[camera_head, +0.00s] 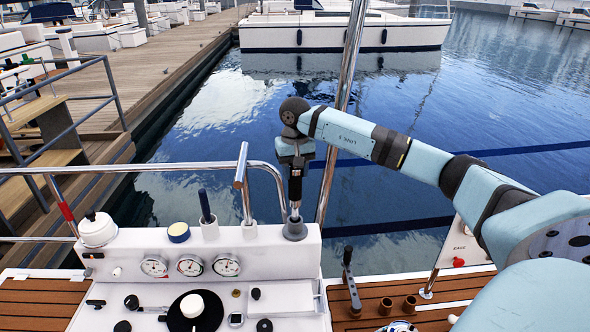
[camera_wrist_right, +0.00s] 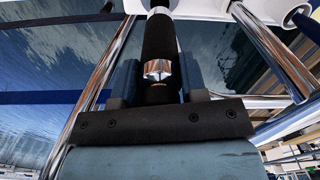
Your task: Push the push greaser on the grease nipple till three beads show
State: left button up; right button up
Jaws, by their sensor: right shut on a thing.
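My right gripper (camera_head: 295,172) is shut on the push greaser (camera_head: 296,190), a slim dark cylinder with bright metal parts, held upright with its nose down. The nose reaches a grey round base (camera_head: 294,230) at the right end of the white console's top. The grease nipple is not distinct; I cannot tell whether the nose touches it. In the right wrist view the greaser's black barrel (camera_wrist_right: 159,38) and chrome collar show between the two fingers of the gripper (camera_wrist_right: 158,82). No grease beads can be made out. My left gripper is out of view.
A chrome rail (camera_head: 130,168) ends in a bend just left of the greaser. A slanted chrome pole (camera_head: 340,110) stands close on the right. Water lies beyond.

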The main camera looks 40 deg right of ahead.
aim_at(295, 182)
jog(key=shift+f+b, duration=1.35)
jog(key=shift+f, duration=0.75)
jog(key=o, duration=1.2)
notch_tip(295, 182, up, 14)
jog(key=shift+b, duration=0.55)
